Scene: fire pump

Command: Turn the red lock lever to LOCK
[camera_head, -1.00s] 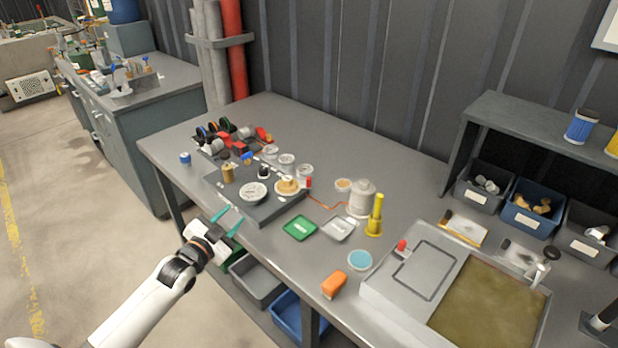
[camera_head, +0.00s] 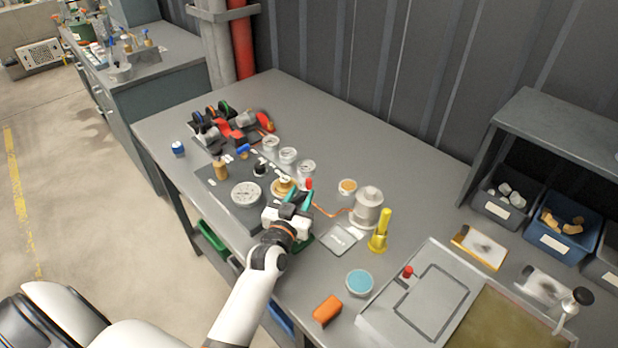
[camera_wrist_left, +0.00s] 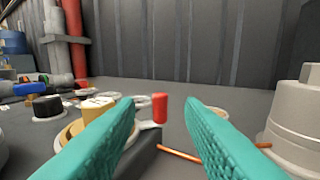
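The red lock lever's upright red grip (camera_head: 309,183) stands at the right end of the pump panel (camera_head: 262,226). In the left wrist view the red grip (camera_wrist_left: 160,108) sits on a pale arm beside a brass-coloured round part (camera_wrist_left: 84,122). My left gripper (camera_head: 298,197) is open with teal fingers, low over the panel's right edge. In the left wrist view the red grip shows in the gap between the fingertips (camera_wrist_left: 160,104), seemingly just beyond them, and I see no contact. The LOCK marking cannot be read. My right gripper is not in view.
A grey-white cylinder (camera_head: 367,207) and a yellow post (camera_head: 380,232) stand right of the gripper. Several gauges and a white dial (camera_head: 246,194) lie close by. An orange cable (camera_head: 330,211) runs along the table. My forearm partly covers a green tray.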

